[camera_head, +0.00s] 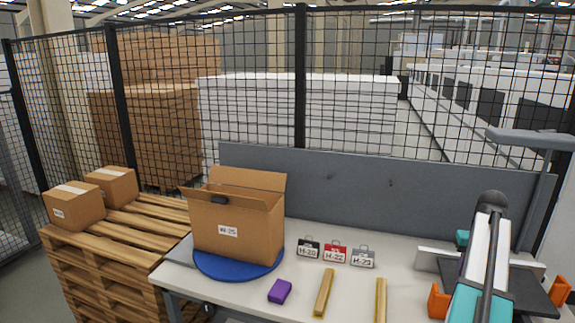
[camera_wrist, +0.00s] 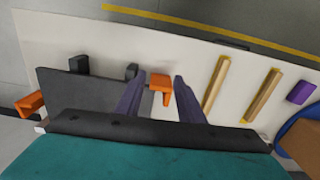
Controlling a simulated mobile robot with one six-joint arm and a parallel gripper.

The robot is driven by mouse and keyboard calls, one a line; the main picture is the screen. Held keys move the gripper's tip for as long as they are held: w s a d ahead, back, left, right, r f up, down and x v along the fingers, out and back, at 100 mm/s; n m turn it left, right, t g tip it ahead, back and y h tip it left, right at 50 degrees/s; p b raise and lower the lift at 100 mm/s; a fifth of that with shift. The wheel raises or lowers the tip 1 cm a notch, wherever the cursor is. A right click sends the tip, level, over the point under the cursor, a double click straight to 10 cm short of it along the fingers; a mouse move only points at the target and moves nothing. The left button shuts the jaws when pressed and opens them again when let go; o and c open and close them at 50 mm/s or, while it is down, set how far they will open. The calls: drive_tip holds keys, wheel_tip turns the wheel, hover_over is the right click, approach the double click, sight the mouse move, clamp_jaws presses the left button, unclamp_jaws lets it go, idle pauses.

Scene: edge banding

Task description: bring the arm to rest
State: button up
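My arm (camera_head: 485,265), teal and white with a dark tube, stands at the right end of the workbench (camera_head: 230,293). In the wrist view my gripper (camera_wrist: 160,79) shows two dark purple-grey fingers pointing away, with a clear gap between them. An orange bracket (camera_wrist: 160,82) shows in the gap, apparently on the bench beyond the fingertips; I see no object gripped. The gripper is not clearly visible in the head view.
An open cardboard box (camera_head: 235,225) stands on a blue turntable (camera_head: 208,270). Three labelled tags (camera_head: 335,252), a purple block (camera_head: 279,291) and two wooden strips (camera_head: 324,291) lie on the bench. A grey back panel (camera_head: 340,190) rises behind. A dark plate (camera_wrist: 85,95) lies near the gripper.

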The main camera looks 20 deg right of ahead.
drive_tip(key=w+a+f+n, duration=0.1)
drive_tip(key=w+a+f, duration=0.4)
drive_tip(key=a, duration=0.4)
drive_tip(key=w+a+f+n, duration=0.1)
drive_tip(key=w+a+f, duration=0.3)
drive_tip(key=a+f, duration=0.3)
drive_tip(key=w+a+f+n, duration=0.1)
drive_tip(key=w+a+f, duration=0.4)
drive_tip(key=a, duration=0.7)
drive_tip(key=shift+w+f, duration=0.35)
drive_tip(key=shift+f, duration=0.1)
drive_tip(key=s+a+f+n, duration=0.15)
drive_tip(key=a+f, duration=0.35)
drive_tip(key=a, duration=0.5)
drive_tip(key=s+a+f+n, duration=0.15)
drive_tip(key=a+f, duration=0.25)
drive_tip(key=a, duration=0.6)
drive_tip(key=s+a+f+n, duration=0.15)
drive_tip(key=a+f, duration=0.35)
drive_tip(key=a, duration=0.5)
drive_tip(key=s+f+g+b, duration=0.5)
drive_tip(key=s+f+b, duration=0.7)
drive_tip(key=s+f, duration=1.4)
wheel_tip(320, 180, down, 4)
drive_tip(key=shift+d+m+g, duration=0.35)
drive_tip(key=shift+g, duration=0.05)
